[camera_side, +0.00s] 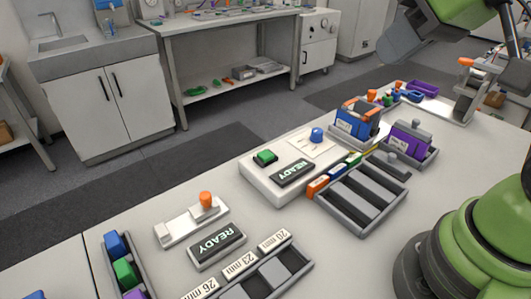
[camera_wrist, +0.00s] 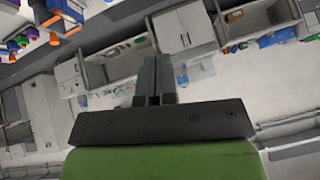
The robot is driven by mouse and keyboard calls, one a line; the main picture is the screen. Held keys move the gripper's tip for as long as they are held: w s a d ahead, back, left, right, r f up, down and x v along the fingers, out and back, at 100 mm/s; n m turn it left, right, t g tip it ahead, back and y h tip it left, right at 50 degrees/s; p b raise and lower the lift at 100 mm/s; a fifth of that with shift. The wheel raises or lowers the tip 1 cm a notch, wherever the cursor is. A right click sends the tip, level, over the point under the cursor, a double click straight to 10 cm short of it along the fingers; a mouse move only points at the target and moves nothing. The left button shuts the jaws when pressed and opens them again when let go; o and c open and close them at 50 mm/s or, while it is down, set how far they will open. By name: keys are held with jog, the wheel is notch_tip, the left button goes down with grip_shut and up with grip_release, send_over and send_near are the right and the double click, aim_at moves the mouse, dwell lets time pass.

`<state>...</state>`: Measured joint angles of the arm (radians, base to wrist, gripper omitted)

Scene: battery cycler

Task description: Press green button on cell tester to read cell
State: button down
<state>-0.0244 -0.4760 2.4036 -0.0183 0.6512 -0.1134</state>
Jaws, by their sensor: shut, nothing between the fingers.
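The cell tester (camera_side: 258,184) is a low white box in the middle of the bench in the side view. Its green button (camera_side: 265,157) stands raised at the left end of the top. A dark display (camera_side: 292,172) reading READY lies in front of the button, and a blue knob (camera_side: 317,134) stands further right. My gripper (camera_wrist: 155,72) shows in the wrist view with its dark fingers together and nothing between them. In the side view, my arm's end is at the upper right, well above and away from the button. The tester is not recognisable in the wrist view.
A slotted grey tray (camera_side: 352,222) stands right of the tester, with blue and purple blocks in holders behind it. A white fixture with an orange knob (camera_side: 206,199), another READY display (camera_side: 217,243) and a tray labelled in mm stand at front left. Air above the tester is clear.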

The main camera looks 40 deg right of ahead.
jog(key=w+f+n, duration=0.5)
jog(key=w+n, duration=0.1)
jog(key=w, duration=0.7)
jog(key=n+t, duration=0.1)
jog(key=n, duration=0.6)
send_over(265, 156)
notch_tip(265, 156, down, 10)
jog(key=shift+y, duration=0.4)
jog(key=shift+w, duration=0.1)
jog(key=shift+f, duration=4.4)
jog(key=shift+f, duration=0.15)
jog(key=shift+f, duration=0.25)
